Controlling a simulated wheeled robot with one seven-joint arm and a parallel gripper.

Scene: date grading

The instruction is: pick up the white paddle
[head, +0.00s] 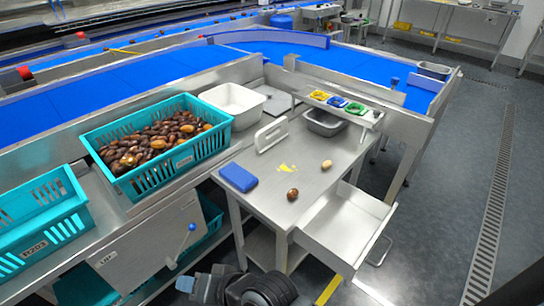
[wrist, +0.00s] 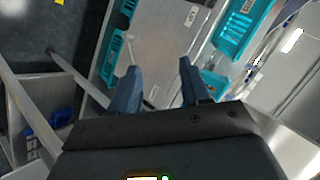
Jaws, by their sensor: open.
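The white paddle (head: 271,135) stands on its edge on the steel table (head: 262,211), near the table's back left edge, with a slot along its upper part. It is not visible in the wrist view. My gripper (wrist: 160,92) shows in the wrist view with its two dark blue fingers wide apart and nothing between them. It is away from the paddle.
A teal crate of dates (head: 217,143) and a white tub (head: 237,101) stand left of the paddle. A blue block (head: 238,177), a dark date (head: 292,194) and a pale date (head: 326,164) lie on the table. A grey bin (head: 324,123) is right of the paddle.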

